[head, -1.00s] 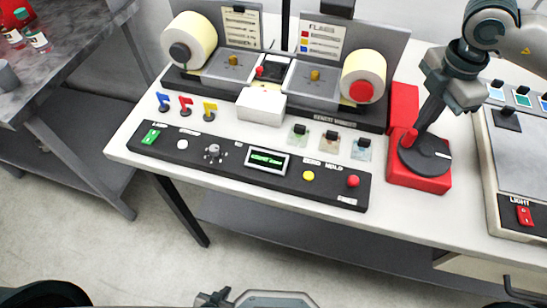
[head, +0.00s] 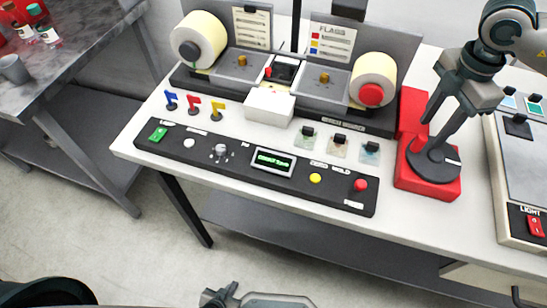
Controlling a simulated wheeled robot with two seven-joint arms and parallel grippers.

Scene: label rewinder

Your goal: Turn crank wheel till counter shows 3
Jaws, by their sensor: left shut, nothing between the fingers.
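The crank wheel (head: 432,161) is a dark disc on a red base (head: 403,180) at the right of the bench. My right gripper (head: 430,135) is above it, pointing down, with its two fingers spread apart. The red crank handle (head: 417,136) shows beside the fingers at the wheel's left side; I cannot tell whether a finger touches it. The counter display (head: 272,160) on the black control panel has green characters too small to read surely. My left gripper (head: 220,296) is shut and empty at the bottom edge, mostly cut off.
The rewinder with two label rolls (head: 373,80) stands behind the panel (head: 200,158). Three small flags (head: 193,106) and a white box (head: 269,107) stand in front of it. A light table (head: 520,165) lies to the right. A grey table (head: 75,55) stands at left.

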